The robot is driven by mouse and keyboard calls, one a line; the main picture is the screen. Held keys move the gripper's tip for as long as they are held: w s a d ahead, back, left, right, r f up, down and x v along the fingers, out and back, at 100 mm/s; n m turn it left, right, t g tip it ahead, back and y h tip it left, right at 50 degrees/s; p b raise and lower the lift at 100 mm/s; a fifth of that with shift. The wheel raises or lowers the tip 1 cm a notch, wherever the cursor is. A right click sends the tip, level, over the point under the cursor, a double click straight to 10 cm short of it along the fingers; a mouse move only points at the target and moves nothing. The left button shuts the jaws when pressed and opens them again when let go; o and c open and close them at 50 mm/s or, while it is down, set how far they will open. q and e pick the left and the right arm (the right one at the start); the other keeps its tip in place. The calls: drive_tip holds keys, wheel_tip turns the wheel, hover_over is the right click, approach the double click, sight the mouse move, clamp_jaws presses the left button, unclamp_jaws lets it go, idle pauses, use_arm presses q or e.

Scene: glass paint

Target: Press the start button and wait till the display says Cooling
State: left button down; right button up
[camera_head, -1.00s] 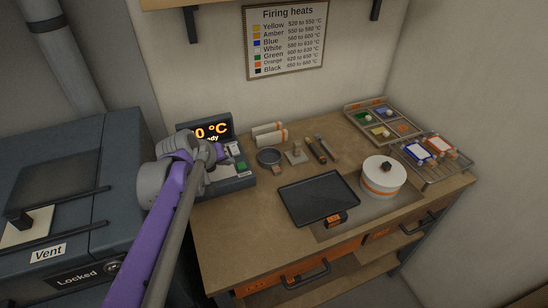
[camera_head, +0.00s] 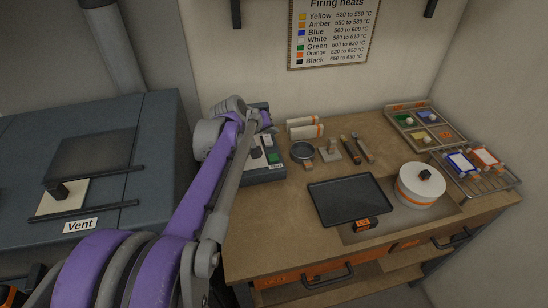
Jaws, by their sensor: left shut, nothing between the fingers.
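The control box (camera_head: 266,175) stands at the left end of the workbench, beside the kiln. A green button (camera_head: 273,157) shows on its sloped front, with a dark part to its left. I cannot read a label on the button. My left arm crosses in front of the box and hides the display's text. My left gripper (camera_head: 266,119) is shut and empty, at the upper part of the box, above and behind the green button in the picture. I cannot tell whether it touches the box. My right gripper is out of view.
The kiln (camera_head: 150,120) with a Vent label fills the left. A firing heats chart (camera_head: 333,35) hangs behind.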

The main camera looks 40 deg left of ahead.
use_arm(q)
drive_tip(key=b, duration=0.4)
hover_over(272, 159)
wheel_tip(272, 159, down, 7)
drive_tip(key=shift+s, duration=0.1)
drive_tip(key=shift+f, duration=0.55)
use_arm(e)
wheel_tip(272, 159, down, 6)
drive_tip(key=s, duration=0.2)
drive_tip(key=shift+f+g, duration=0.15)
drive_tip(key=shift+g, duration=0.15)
use_arm(q)
drive_tip(key=shift+f+b, duration=0.1)
drive_tip(key=shift+b, duration=0.2)
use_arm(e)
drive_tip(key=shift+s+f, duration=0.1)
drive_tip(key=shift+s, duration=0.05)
use_arm(q)
drive_tip(key=shift+f, duration=0.3)
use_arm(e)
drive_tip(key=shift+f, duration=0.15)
